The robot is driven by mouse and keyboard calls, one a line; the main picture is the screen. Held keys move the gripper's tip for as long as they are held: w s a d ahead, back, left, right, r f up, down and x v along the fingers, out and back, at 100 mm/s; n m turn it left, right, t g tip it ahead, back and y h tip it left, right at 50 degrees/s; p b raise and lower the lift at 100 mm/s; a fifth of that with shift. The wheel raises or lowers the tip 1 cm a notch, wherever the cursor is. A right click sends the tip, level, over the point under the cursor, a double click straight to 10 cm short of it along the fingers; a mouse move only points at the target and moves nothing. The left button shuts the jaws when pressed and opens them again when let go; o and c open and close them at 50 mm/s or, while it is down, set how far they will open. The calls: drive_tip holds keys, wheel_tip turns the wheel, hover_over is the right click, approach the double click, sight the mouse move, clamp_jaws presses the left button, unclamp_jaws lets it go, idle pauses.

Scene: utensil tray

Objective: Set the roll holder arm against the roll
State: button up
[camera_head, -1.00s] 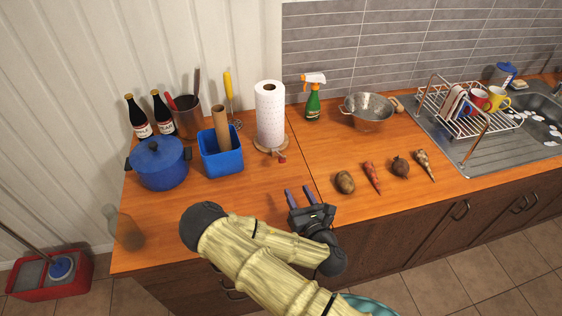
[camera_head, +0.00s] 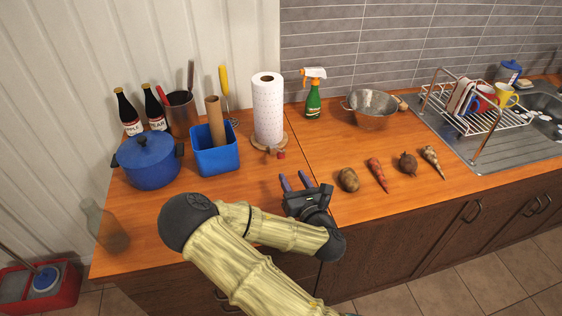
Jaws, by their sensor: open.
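The paper roll (camera_head: 268,108) stands upright on a round wooden holder base (camera_head: 258,142) near the back of the counter. A small reddish-brown piece (camera_head: 276,152), which looks like the holder arm, lies low at the front of the base; it appears apart from the roll's side, though its exact angle is too small to tell. My gripper (camera_head: 295,181) is open and empty in front of the holder, with its two purple-grey fingers pointing towards the holder. It is apart from the arm piece.
A blue bin (camera_head: 215,158) with a cardboard tube (camera_head: 216,122) and a blue pot (camera_head: 150,162) stand to the left. A spray bottle (camera_head: 313,98) and colander (camera_head: 371,108) are at the back right. Several vegetables, including a potato (camera_head: 348,179), lie right of my gripper. A glass bottle (camera_head: 103,226) stands front left.

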sight(280, 153)
drive_tip(key=p+x, duration=0.1)
drive_tip(key=x, duration=0.9)
drive_tip(key=shift+w+a+r+p, duration=0.1)
drive_tip(key=shift+w+r+p, duration=0.05)
drive_tip(key=shift+w+p, duration=0.15)
drive_tip(key=shift+c, duration=0.2)
clamp_jaws()
